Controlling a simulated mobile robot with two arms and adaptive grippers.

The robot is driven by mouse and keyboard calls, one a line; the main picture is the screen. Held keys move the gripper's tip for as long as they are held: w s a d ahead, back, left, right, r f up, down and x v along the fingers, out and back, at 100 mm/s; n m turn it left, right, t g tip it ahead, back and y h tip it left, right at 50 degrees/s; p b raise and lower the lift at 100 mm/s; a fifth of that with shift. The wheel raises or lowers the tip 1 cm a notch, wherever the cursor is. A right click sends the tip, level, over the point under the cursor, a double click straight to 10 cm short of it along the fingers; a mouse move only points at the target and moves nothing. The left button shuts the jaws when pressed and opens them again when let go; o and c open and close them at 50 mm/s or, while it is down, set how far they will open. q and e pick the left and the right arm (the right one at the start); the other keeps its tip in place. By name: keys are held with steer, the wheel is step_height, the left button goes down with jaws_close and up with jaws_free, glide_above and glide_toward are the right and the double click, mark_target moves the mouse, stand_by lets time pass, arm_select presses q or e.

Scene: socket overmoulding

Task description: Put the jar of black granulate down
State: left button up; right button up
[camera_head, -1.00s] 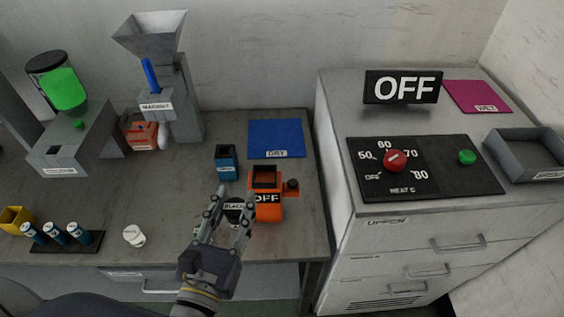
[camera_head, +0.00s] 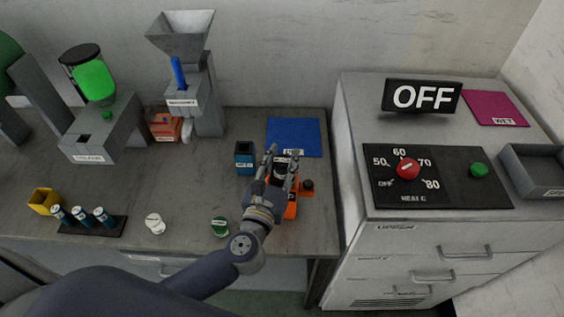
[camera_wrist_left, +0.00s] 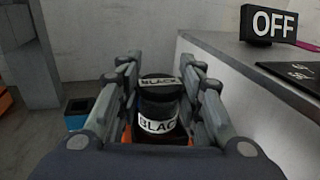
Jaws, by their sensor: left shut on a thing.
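The jar of black granulate (camera_head: 281,173) is dark, with BLACK labels that read clearly in the left wrist view (camera_wrist_left: 158,126). My left gripper (camera_head: 281,156) is shut on it, one finger on each side, and holds it upright in the wrist view. In the head view the gripper and jar overlap the orange device (camera_head: 291,211) near the blue DRY mat (camera_head: 294,133). The gripper hides much of the device. I cannot tell whether the jar's base touches anything. My right gripper is not in view.
A small blue open box (camera_head: 244,158) stands just left of the gripper. Jars with white (camera_head: 154,223) and green (camera_head: 219,227) lids stand near the front edge. The grey cabinet (camera_head: 365,235) rises to the right. The table's middle left is clear.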

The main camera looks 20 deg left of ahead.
arm_select(q)
steer(key=shift+f, duration=0.95)
steer(key=o, duration=1.1)
steer(key=shift+r, duration=0.1)
steer(key=shift+c, duration=0.2)
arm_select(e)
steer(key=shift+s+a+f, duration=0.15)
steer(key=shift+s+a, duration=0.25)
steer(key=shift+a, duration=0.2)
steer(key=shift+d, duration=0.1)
